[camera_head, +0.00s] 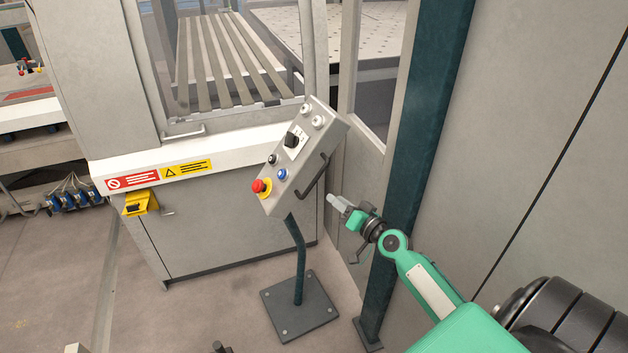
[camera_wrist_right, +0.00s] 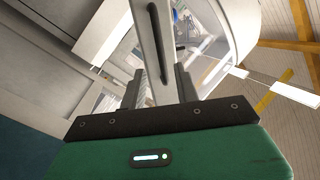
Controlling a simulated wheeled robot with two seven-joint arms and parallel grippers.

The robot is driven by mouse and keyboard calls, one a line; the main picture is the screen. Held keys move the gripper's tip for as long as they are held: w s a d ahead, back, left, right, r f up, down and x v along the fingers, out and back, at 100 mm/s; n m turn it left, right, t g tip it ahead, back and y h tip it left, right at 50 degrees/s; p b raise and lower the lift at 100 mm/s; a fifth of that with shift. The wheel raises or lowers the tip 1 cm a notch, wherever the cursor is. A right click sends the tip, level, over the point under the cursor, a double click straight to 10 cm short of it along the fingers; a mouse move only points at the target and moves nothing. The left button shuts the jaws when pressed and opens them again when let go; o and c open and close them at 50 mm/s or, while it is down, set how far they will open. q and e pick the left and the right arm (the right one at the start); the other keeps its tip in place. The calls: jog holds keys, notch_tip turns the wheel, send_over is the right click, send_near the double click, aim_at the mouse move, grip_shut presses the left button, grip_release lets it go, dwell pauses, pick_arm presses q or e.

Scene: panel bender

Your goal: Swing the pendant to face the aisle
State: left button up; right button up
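The pendant (camera_head: 300,158) is a grey box with a red stop button, a blue button and a black knob, tilted on a dark bent post (camera_head: 297,245) with a square floor plate. Its face points toward the front left. A dark bar handle (camera_head: 316,175) runs along its right side. My right gripper (camera_head: 338,203) is just right of the handle's lower end, apparently apart from it. In the right wrist view, the gripper's two fingers (camera_wrist_right: 160,82) stand apart, with the grey pendant side (camera_wrist_right: 166,50) and its dark handle ahead between them. My left gripper does not show.
The machine cabinet (camera_head: 225,225) with warning labels and a yellow pedal-like box (camera_head: 141,203) stands behind and left of the pendant. A dark green column (camera_head: 420,130) and large grey panel (camera_head: 540,130) bound the right. Open floor (camera_head: 190,310) lies front left.

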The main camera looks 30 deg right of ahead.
aim_at(315, 183)
jog(key=w, duration=0.3)
jog(key=w+p, duration=0.1)
jog(key=w, duration=0.3)
jog(key=w+a, duration=0.1)
jog(key=w, duration=0.3)
jog(key=shift+a+p, duration=0.1)
jog(key=shift+p, duration=0.3)
jog(key=shift+c, duration=0.4)
grip_shut()
